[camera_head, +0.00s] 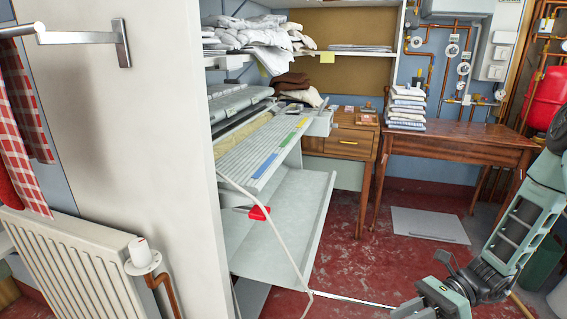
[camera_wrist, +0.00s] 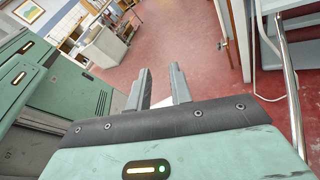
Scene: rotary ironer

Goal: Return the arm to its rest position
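My gripper (camera_wrist: 161,75) shows in the wrist view with its two grey fingers apart and only red floor and a pale patch seen between them. It is open and holds nothing that I can see. My green arm (camera_head: 525,222) comes in from the right edge of the head view and bends down to the lower right. The wrist end (camera_head: 440,300) is low over the red floor, cut by the bottom edge. The fingers are not clearly seen in the head view.
A wooden table (camera_head: 455,140) bears folded linen (camera_head: 406,108). A radiator (camera_head: 75,265) is at lower left. A floor panel (camera_head: 429,225) lies behind my wrist. Red floor (camera_head: 350,262) is open at centre.

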